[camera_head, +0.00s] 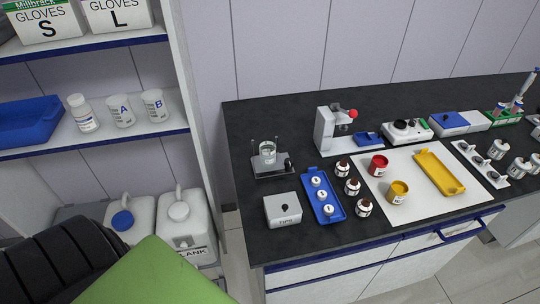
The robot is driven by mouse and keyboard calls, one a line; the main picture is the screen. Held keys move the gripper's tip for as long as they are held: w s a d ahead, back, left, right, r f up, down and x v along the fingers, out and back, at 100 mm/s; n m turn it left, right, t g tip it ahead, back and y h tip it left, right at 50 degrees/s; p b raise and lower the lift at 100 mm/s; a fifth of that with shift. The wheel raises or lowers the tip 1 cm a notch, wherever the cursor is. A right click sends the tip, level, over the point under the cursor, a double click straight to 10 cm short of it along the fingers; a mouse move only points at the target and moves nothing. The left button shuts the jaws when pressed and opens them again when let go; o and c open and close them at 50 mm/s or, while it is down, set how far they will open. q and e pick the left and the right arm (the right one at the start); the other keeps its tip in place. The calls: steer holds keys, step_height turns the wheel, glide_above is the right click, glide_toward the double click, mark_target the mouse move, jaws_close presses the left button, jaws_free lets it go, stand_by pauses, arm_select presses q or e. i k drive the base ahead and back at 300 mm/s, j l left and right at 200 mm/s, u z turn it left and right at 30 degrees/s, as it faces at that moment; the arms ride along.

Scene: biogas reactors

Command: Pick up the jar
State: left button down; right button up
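A red jar (378,165) and a yellow jar (398,192) stand upright on a white mat (380,207) on the dark bench. A clear glass vessel (268,152) stands on a small grey device at the bench's left end. Which one is the jar of the task, I cannot tell. Neither of my grippers is in view, and nothing on the bench is being held.
A blue tray (334,213) with white-capped items and a grey box (282,209) lie at the bench's front left. A yellow tray (440,173) lies on the mat. A shelf (100,137) with beakers stands left. Bare bench (255,122) shows at the back left.

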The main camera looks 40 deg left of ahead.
mark_target(397, 193)
steer(key=u, duration=0.5)
steer(key=i+l+u, duration=0.15)
steer(key=l+u, duration=0.2)
steer(key=l, duration=0.15)
steer(key=l+u, duration=0.3)
steer(key=l, duration=0.2)
steer(key=l+u, duration=0.35)
steer(key=l, duration=0.2)
steer(key=i, duration=0.05)
